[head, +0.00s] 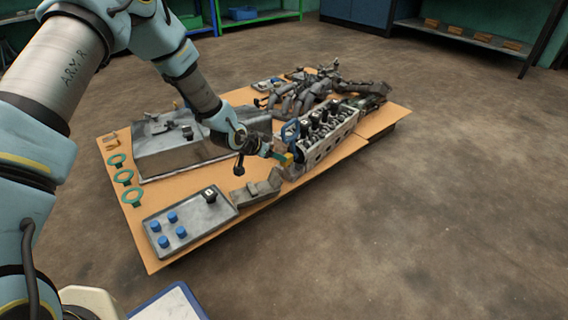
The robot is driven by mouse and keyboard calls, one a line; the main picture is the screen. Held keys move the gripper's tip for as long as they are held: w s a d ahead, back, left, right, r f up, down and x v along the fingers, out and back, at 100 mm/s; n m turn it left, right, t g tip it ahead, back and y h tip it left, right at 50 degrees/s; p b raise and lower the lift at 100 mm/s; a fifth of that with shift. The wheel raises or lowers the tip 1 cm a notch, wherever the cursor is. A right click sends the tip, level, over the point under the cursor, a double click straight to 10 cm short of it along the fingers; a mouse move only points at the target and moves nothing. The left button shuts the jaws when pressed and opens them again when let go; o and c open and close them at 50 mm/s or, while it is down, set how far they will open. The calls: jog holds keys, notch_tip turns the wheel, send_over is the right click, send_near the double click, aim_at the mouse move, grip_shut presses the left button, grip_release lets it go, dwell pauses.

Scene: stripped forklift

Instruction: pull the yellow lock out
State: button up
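The yellow lock (286,160) is a small yellow block at the near left end of the engine head (322,141). My gripper (274,153) reaches in from the left, with its tip right at the lock. The fingers are small and partly hidden, so I cannot tell whether they are closed on the lock or only beside it. A blue loop-shaped part (290,131) stands just above and behind the lock.
A metal tray (212,222) with blue caps and a black part lies at the near left. Green rings (123,177) lie on the board's left edge. A large metal cover (165,160) lies under my arm. Pipes (305,97) lie behind. The floor at right is clear.

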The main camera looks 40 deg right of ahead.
jog(key=b+x, duration=0.2)
jog(key=x, duration=0.5)
jog(key=shift+f, duration=0.15)
jog(key=shift+c, duration=0.3)
grip_shut()
dwell(0.9)
